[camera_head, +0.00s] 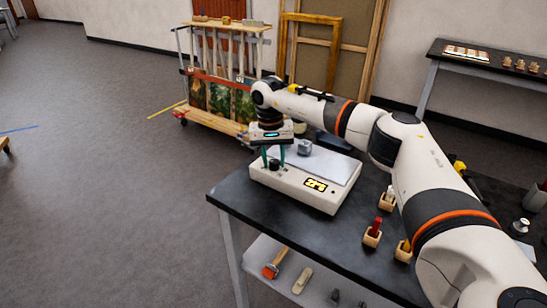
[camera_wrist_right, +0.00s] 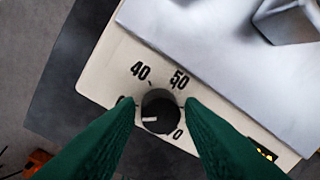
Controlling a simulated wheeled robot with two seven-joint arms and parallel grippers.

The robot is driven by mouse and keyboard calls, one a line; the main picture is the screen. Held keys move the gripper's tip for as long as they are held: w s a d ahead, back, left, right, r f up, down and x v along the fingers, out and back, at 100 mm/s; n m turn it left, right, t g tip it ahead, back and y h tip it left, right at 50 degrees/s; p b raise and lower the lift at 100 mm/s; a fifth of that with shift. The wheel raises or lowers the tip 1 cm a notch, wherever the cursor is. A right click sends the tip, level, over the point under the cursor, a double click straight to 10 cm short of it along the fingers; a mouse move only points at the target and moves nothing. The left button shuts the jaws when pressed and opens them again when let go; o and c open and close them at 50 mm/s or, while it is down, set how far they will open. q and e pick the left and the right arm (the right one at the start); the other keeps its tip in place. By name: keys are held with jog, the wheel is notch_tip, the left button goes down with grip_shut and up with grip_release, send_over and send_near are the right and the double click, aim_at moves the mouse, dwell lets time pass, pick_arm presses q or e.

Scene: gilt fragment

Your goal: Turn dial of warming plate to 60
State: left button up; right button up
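The warming plate (camera_head: 292,184) is a pale box with a grey metal top and a lit yellow display, standing on the dark table's far left corner. Its dark round dial (camera_wrist_right: 160,110) has a white mark pointing left, toward a label mostly covered by a green finger. The numbers 40 and 50 show above the dial; the label at its lower right shows only a 0. My right gripper (camera_wrist_right: 160,104) points down with its green fingers on either side of the dial, seemingly with narrow gaps. It also shows over the dial in the head view (camera_head: 273,160). My left gripper is out of view.
A small grey metal block (camera_head: 304,147) sits on the plate's top. Wooden holders with a red-handled tool (camera_head: 373,232) stand on the dark table (camera_head: 290,222) near my right arm. A lower shelf holds a brush (camera_head: 275,263). A cart of framed pictures (camera_head: 225,95) stands behind.

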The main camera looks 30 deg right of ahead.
jog(key=c, duration=0.6)
jog(key=shift+r, duration=0.1)
